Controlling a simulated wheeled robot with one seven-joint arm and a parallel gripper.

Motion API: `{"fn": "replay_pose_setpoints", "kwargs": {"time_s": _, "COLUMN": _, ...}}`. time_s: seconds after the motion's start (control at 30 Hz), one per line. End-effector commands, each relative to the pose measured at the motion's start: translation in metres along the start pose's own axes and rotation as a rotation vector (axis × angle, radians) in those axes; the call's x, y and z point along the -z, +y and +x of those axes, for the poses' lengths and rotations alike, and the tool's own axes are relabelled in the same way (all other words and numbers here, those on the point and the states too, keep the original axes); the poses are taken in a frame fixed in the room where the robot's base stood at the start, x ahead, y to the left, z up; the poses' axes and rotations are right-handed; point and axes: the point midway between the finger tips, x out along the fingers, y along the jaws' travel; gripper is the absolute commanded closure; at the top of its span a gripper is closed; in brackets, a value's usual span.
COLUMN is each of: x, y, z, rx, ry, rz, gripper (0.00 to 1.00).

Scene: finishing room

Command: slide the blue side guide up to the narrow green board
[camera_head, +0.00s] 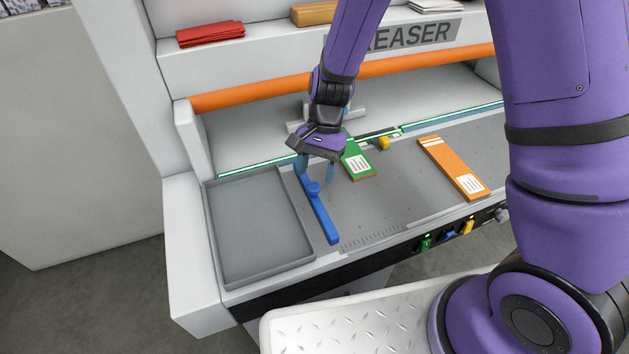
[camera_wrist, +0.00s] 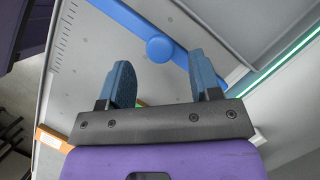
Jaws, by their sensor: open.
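The blue side guide (camera_head: 322,213) lies on the grey bed, running front to back, with a round knob on it. The narrow green board (camera_head: 357,158) with a white label lies to its right, with a gap of bare bed between. My gripper (camera_head: 316,170) is open above the guide, near the knob and left of the green board. In the wrist view the guide (camera_wrist: 126,17) and its knob show just beyond the open fingertips (camera_wrist: 160,62), the knob between them in the picture. I see no contact. The gripper body hides most of the green board there.
A grey tray (camera_head: 262,259) sits left of the guide. An orange board (camera_head: 452,167) lies farther right on the bed (camera_head: 396,200). An orange bar (camera_head: 250,95) crosses above the bed's back.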

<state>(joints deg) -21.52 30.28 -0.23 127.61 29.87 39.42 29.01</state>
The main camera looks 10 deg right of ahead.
Motion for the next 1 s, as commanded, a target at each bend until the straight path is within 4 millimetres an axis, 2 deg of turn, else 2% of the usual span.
{"fn": "replay_pose_setpoints", "kwargs": {"time_s": 0.03, "x": 0.000, "y": 0.001, "z": 0.008, "rx": -0.003, "ry": -0.002, "rz": 0.000, "gripper": 0.42}}
{"fn": "replay_pose_setpoints", "kwargs": {"time_s": 0.2, "x": 0.000, "y": 0.000, "z": 0.026, "rx": -0.001, "ry": -0.001, "rz": 0.000, "gripper": 0.42}}
{"fn": "replay_pose_setpoints", "kwargs": {"time_s": 0.6, "x": 0.000, "y": 0.000, "z": 0.033, "rx": 0.000, "ry": 0.001, "rz": -0.001, "gripper": 0.42}}
{"fn": "replay_pose_setpoints", "kwargs": {"time_s": 0.63, "x": 0.000, "y": 0.000, "z": 0.033, "rx": 0.000, "ry": 0.001, "rz": -0.001, "gripper": 0.44}}
{"fn": "replay_pose_setpoints", "kwargs": {"time_s": 0.87, "x": 0.000, "y": 0.000, "z": 0.033, "rx": 0.000, "ry": 0.001, "rz": -0.001, "gripper": 0.97}}
{"fn": "replay_pose_setpoints", "kwargs": {"time_s": 0.9, "x": 0.000, "y": 0.000, "z": 0.033, "rx": 0.000, "ry": 0.001, "rz": -0.001, "gripper": 1.00}}
{"fn": "replay_pose_setpoints", "kwargs": {"time_s": 1.0, "x": 0.001, "y": 0.001, "z": 0.033, "rx": 0.000, "ry": 0.001, "rz": -0.001, "gripper": 1.00}}
